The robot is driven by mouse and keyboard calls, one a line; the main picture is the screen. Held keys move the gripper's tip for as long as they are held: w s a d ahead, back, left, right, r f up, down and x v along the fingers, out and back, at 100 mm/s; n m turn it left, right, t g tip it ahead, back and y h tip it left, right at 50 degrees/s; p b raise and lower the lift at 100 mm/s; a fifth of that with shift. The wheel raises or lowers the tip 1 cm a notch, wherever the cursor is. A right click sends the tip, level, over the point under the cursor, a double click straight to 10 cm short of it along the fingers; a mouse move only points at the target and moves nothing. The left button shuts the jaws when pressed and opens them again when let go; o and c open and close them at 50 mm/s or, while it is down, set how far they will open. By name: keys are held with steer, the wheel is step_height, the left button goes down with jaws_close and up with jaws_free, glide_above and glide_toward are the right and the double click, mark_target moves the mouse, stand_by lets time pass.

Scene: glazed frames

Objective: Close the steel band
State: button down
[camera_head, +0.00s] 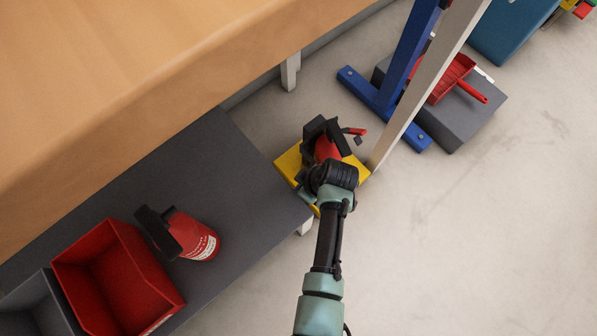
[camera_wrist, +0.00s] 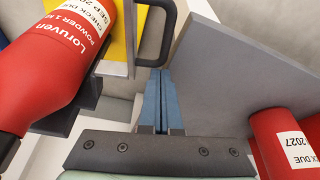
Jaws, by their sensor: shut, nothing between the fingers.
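A red extinguisher (camera_wrist: 55,55) with a white label rests against a yellow panel (camera_wrist: 115,35) in the wrist view. In the head view the extinguisher (camera_head: 327,149) shows beyond my wrist, over the yellow panel (camera_head: 288,163). A dark curved strip (camera_wrist: 171,25), which looks like the band, stands out beside the panel and bends into an open hook. I cannot tell its material. My gripper (camera_wrist: 154,72) has its blue fingers together and empty, with the tips close to the strip's lower end. I cannot tell if they touch. In the head view my wrist hides the fingers.
A grey shelf (camera_head: 215,165) lies left of my arm; its slab (camera_wrist: 245,50) rises close right of the fingers. A second extinguisher (camera_head: 195,237) and a red bin (camera_head: 75,262) are on it. A white post (camera_head: 425,85) and blue stand (camera_head: 400,60) are right. Floor at right is clear.

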steer(key=shift+s+d+n+g+y+b, duration=0.15)
steer(key=shift+d+n+g, duration=0.25)
steer(key=shift+d+n, duration=0.7)
steer(key=shift+s+d+n+g+y+b, duration=0.1)
steer(key=shift+s+d+n+g+y, duration=0.2)
steer(key=shift+d+n, duration=0.8)
steer(key=shift+s+d+n+g+y+b, duration=0.15)
steer(key=shift+d+n+g, duration=0.5)
steer(key=shift+n, duration=0.75)
steer(key=shift+d, duration=0.25)
steer(key=shift+a, duration=0.1)
